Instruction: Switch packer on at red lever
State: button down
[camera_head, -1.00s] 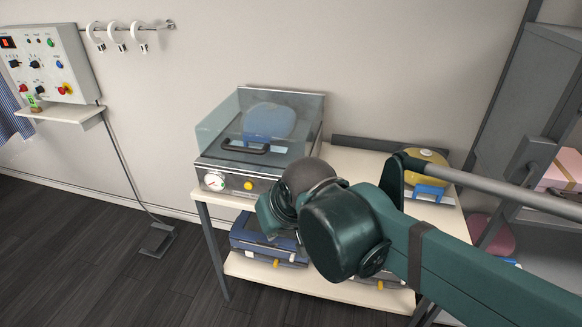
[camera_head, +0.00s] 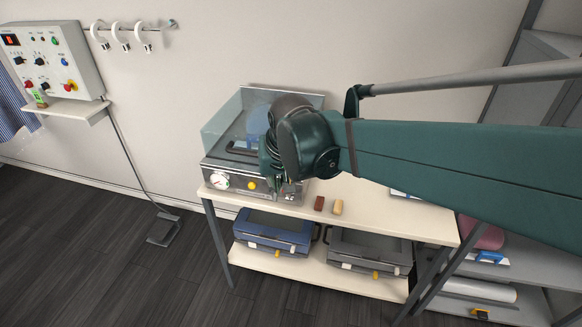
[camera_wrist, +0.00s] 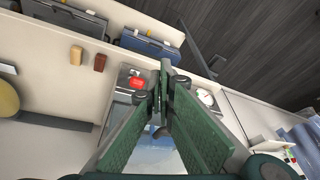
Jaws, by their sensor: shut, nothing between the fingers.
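The packer (camera_head: 225,170) is a metal box with a clear lid, standing on the left of the upper table shelf. Its front panel has a round white gauge (camera_head: 220,181) and a yellow knob (camera_head: 252,186). In the wrist view the red lever (camera_wrist: 137,83) shows on the packer's front, just left of my fingers; in the head view I cannot make it out behind my gripper. My gripper (camera_head: 279,186) is at the right part of the panel, shut and empty. Its fingertips (camera_wrist: 165,66) meet beside the lever; I cannot tell whether they touch it.
A dark red block (camera_head: 319,203) and a tan block (camera_head: 338,207) lie right of the packer. Blue (camera_head: 272,232) and grey (camera_head: 365,252) cases sit on the lower shelf. A control box (camera_head: 50,60) hangs on the wall at left. My arm covers the table's right part.

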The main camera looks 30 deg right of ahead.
jog(key=w+d+r+m+g+p, duration=0.2)
jog(key=w+d+m+p, duration=0.3)
jog(key=w+d+p, duration=0.5)
jog(key=shift+d+r+g+y+p, duration=0.45)
jog(key=shift+g+p, duration=0.45)
jog(key=shift+p, duration=1)
jog(key=shift+f, duration=0.1)
jog(key=shift+f, duration=0.15)
notch_tip(320, 180, down, 10)
